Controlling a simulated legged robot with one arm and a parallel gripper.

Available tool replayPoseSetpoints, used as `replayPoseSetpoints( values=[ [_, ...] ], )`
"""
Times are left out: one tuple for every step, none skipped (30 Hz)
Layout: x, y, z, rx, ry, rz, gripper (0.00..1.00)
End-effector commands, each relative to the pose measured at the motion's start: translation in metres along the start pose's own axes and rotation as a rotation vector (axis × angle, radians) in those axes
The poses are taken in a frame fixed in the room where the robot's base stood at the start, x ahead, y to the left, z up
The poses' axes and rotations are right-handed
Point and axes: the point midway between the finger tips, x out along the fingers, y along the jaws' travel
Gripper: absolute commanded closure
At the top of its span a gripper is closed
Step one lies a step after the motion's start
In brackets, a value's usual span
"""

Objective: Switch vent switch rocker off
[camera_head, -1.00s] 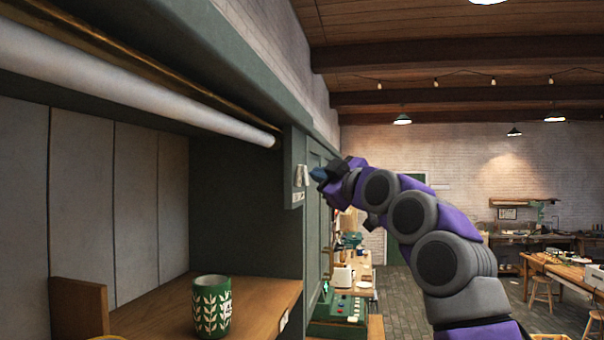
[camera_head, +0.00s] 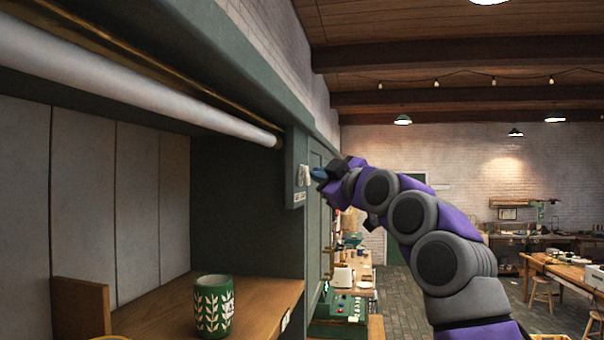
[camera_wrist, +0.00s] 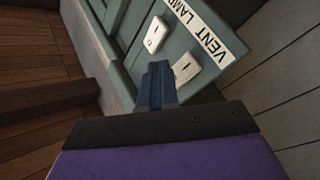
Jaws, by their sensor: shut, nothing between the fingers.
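The vent switch rocker (camera_wrist: 186,67) is a cream rocker with a dark mark, beside the word VENT on the label (camera_wrist: 208,40). A second cream rocker (camera_wrist: 155,34) sits near the word LAMP. Both are on a green panel, seen upside down in the wrist view. My gripper (camera_wrist: 158,69) is shut and empty, its blue fingertips close beside the vent rocker; I cannot tell whether they touch it. In the head view my gripper (camera_head: 317,174) is just right of the small pale switches (camera_head: 303,175). The rocker's on or off position is unclear.
The switch panel is at the end of a green cabinet with a white tube (camera_head: 130,90) under its top. A green patterned mug (camera_head: 213,305) stands on the wooden shelf (camera_head: 262,299) below. The room is open to the right of my arm.

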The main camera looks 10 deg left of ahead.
Motion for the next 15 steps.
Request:
replayPoseSetpoints(
  values=[
    [0.0, 0.0, -0.0001, 0.0, 0.0, 0.0, 1.0],
    [0.0001, -0.0001, -0.0004, 0.0, 0.0, 0.0, 1.0],
    [0.0004, -0.0003, -0.001, 0.0, 0.0, 0.0, 1.0],
    [0.0007, -0.0007, -0.0016, 0.0, 0.001, 0.0, 1.0],
    [0.0011, -0.001, -0.0023, 0.0, 0.001, 0.0, 1.0],
    [0.0017, -0.0016, -0.0034, 0.001, 0.001, -0.001, 1.0],
    [0.0022, -0.0022, -0.0042, 0.001, 0.001, -0.001, 1.0],
    [0.0027, -0.0027, -0.005, 0.001, 0.001, -0.001, 1.0],
    [0.0031, -0.0032, -0.0056, 0.001, 0.001, -0.001, 1.0],
    [0.0033, -0.0034, -0.0058, 0.0, 0.0, -0.001, 1.0],
    [0.0034, -0.0035, -0.0059, 0.0, 0.0, -0.001, 1.0],
    [0.0034, -0.0036, -0.0058, 0.0, 0.0, -0.001, 1.0],
    [0.0033, -0.0036, -0.0057, 0.0, -0.001, 0.0, 1.0],
    [0.0033, -0.0036, -0.0056, 0.0, -0.001, 0.0, 1.0],
    [0.0032, -0.0035, -0.0057, 0.0, 0.0, 0.0, 1.0]
  ],
)
